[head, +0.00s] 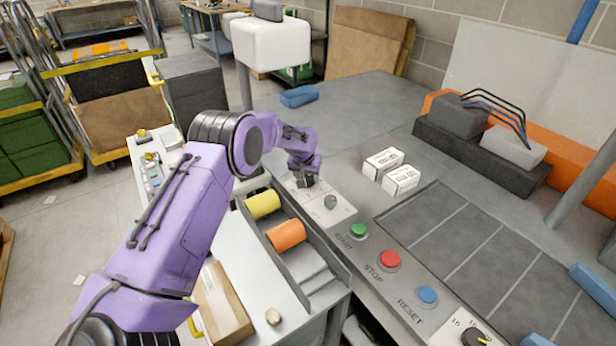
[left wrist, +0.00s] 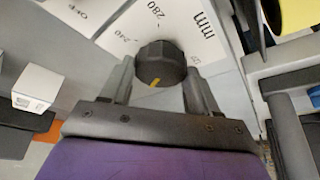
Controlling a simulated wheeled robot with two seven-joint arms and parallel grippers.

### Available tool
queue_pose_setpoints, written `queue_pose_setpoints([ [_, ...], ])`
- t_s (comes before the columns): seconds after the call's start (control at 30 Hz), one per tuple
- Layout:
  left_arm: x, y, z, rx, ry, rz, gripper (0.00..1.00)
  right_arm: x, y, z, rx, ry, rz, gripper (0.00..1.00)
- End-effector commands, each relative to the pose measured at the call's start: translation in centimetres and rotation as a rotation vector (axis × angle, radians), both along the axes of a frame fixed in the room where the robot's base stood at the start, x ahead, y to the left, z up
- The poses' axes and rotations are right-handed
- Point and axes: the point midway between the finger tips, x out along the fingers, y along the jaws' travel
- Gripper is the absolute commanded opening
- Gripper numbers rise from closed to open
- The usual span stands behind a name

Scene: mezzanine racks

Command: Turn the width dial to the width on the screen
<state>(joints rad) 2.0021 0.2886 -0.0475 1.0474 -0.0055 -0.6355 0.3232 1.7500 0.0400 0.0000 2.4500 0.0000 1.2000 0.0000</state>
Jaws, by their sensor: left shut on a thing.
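The width dial is a black ribbed knob (left wrist: 160,62) on a pale plate with printed marks, seen in the left wrist view. The marks 240, 280 and "mm" can be read; others are hidden or cut off. The knob's yellow pointer line lies on its near side, towards my gripper's palm. My left gripper (left wrist: 160,88) is shut on the dial, with one finger on each side. In the head view my left gripper (head: 305,180) is down at the plate (head: 335,212) and mostly hides the dial. No screen reading shows. My right gripper is out of view.
A small grey knob (head: 330,202) sits close to my gripper. Two white boxes (head: 384,163) stand to the right. Green (head: 358,231), red (head: 390,259) and blue (head: 427,295) buttons line the panel. Yellow (head: 263,204) and orange (head: 286,236) rollers lie below.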

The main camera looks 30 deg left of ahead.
Motion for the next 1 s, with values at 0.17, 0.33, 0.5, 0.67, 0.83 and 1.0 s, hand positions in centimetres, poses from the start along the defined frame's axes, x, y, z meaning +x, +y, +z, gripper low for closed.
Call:
queue_pose_setpoints([
  [0.17, -0.1, 0.2, -0.4, -0.004, 0.002, -0.164, 0.30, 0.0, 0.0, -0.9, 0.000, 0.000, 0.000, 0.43],
  [0.33, -0.1, 0.2, -0.5, -0.003, 0.003, -0.327, 0.30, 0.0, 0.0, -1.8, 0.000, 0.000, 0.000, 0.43],
  [0.5, -0.1, 0.3, -0.6, -0.002, 0.002, -0.489, 0.30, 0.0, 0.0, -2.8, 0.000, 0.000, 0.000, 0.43],
  [0.67, -0.1, 0.3, -0.6, -0.002, 0.002, -0.643, 0.30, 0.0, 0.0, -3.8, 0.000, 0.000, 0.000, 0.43],
  [0.83, 0.0, 0.4, -0.6, -0.001, 0.003, -0.805, 0.30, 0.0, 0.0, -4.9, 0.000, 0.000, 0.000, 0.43],
  [1.0, 0.0, 0.5, -0.7, 0.001, 0.004, -0.968, 0.30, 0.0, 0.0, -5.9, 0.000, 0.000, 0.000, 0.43],
])
